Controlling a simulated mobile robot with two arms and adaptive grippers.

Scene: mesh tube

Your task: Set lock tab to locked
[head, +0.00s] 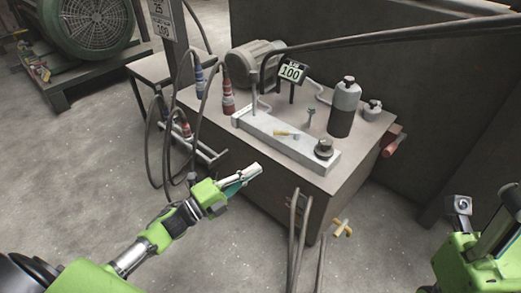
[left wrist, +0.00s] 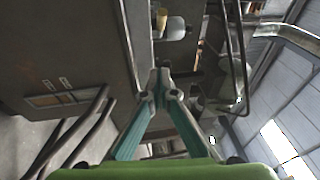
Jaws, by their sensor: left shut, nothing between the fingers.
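A pale grey metal bar (head: 262,130) lies on top of a cabinet (head: 225,127). A small yellow tab (head: 284,133) with a light end sits on the bar, and a dark round knob (head: 323,149) is at its right end. I cannot tell for sure which part is the lock tab, or its setting. My left gripper (head: 256,170) is shut and empty in front of the cabinet, below the bar and apart from it. Its fingertips meet in the left wrist view (left wrist: 160,84). Part of my right gripper (head: 458,206) shows at the right edge; its jaw state is unclear.
A yellow valve handle (head: 341,228) and grey hoses (head: 296,230) are in front.

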